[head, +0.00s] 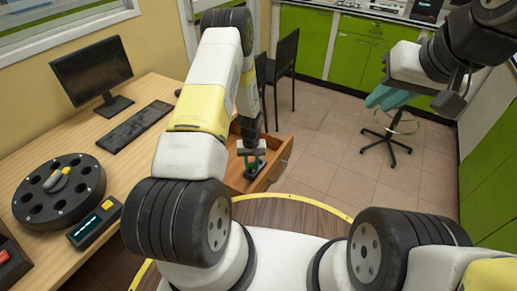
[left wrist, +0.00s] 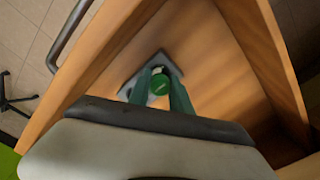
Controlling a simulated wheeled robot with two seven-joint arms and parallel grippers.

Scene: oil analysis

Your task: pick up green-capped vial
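The green-capped vial (left wrist: 160,83) shows in the left wrist view as a round green cap seen from above, with its body hidden. A grey plate-like holder (left wrist: 133,88) lies beneath it in the open drawer. My left gripper (left wrist: 161,92) reaches down into the drawer, and its two teal fingers press close on both sides of the cap, shut on it. In the head view the left gripper (head: 250,163) is small and the vial cannot be made out clearly. My right gripper (head: 382,98) hangs over the floor at the upper right, its finger gap unclear.
The wooden drawer (head: 281,163) has walls close around my left gripper. The desk (head: 133,160) holds a monitor (head: 92,70), a keyboard (head: 135,126), a black round rotor (head: 60,205) and a small dark device (head: 94,224). A stool (head: 388,141) and a chair (head: 283,68) stand on the tiled floor.

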